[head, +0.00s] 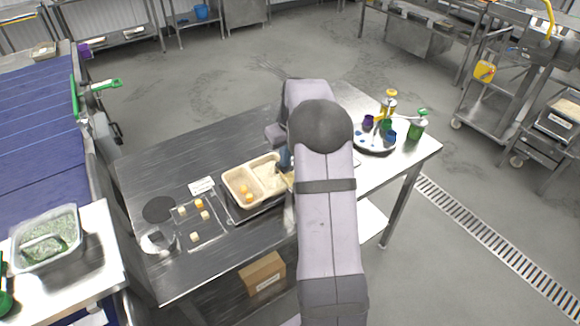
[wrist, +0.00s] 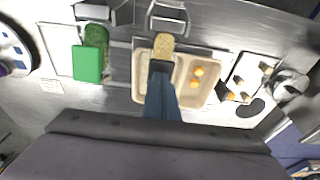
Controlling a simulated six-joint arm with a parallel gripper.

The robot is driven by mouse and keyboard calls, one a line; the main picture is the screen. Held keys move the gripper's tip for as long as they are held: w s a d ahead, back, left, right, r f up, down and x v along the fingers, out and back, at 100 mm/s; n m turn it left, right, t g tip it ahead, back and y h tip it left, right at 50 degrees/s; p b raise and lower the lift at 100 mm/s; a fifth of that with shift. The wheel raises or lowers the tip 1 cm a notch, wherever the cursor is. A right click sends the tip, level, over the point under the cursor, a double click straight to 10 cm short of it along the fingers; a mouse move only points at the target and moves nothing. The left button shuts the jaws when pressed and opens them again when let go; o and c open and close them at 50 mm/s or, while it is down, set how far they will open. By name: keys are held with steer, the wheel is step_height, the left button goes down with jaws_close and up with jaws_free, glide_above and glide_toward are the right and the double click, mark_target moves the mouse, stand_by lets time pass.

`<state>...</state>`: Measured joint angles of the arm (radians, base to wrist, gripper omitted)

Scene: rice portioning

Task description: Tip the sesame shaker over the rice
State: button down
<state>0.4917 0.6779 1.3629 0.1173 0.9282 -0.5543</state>
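A beige two-compartment tray (head: 232,194) sits on the steel table. Pale rice (head: 266,171) fills its right compartment, and orange pieces lie in the left one; the tray also shows in the wrist view (wrist: 193,104). My gripper (wrist: 161,76) has dark blue fingers, partly visible in the head view (head: 285,158) over the tray's rice side. Its fingers appear closed on the sesame shaker (wrist: 164,43), a tan, speckled, rounded piece beyond the fingertips. The shaker appears tilted above the rice compartment. My arm hides most of it in the head view, and no falling seeds can be made out.
A round white caddy (head: 375,147) with coloured cups and bottles stands at the table's right. A clear tray with small cubes (head: 195,216) and a black disc (head: 158,209) lie left of the rice tray.

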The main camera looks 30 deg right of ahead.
steer(key=shift+s+r+p, duration=0.25)
steer(key=shift+r+p, duration=0.2)
steer(key=shift+r, duration=0.4)
steer(key=shift+s+r+p, duration=0.25)
steer(key=shift+r+p, duration=0.2)
steer(key=shift+r, duration=0.35)
steer(key=shift+r, duration=0.1)
step_height(320, 180, up, 7)
steer(key=p, duration=0.3)
step_height(320, 180, down, 5)
steer(key=b, duration=0.4)
steer(key=shift+f+b, duration=0.7)
steer(key=shift+f, duration=0.45)
steer(key=shift+f+b, duration=0.4)
steer(key=shift+f, duration=0.2)
stand_by(0.9)
steer(key=shift+f, duration=0.15)
steer(key=shift+w+f+b, duration=0.2)
steer(key=shift+w+f, duration=0.05)
steer(key=shift+f, duration=0.4)
steer(key=shift+w+f+b, duration=0.15)
steer(key=shift+w+f, duration=0.15)
steer(key=shift+f, duration=0.35)
steer(key=shift+w+f+b, duration=0.2)
steer(key=shift+w+f, duration=0.05)
steer(key=shift+f, duration=0.4)
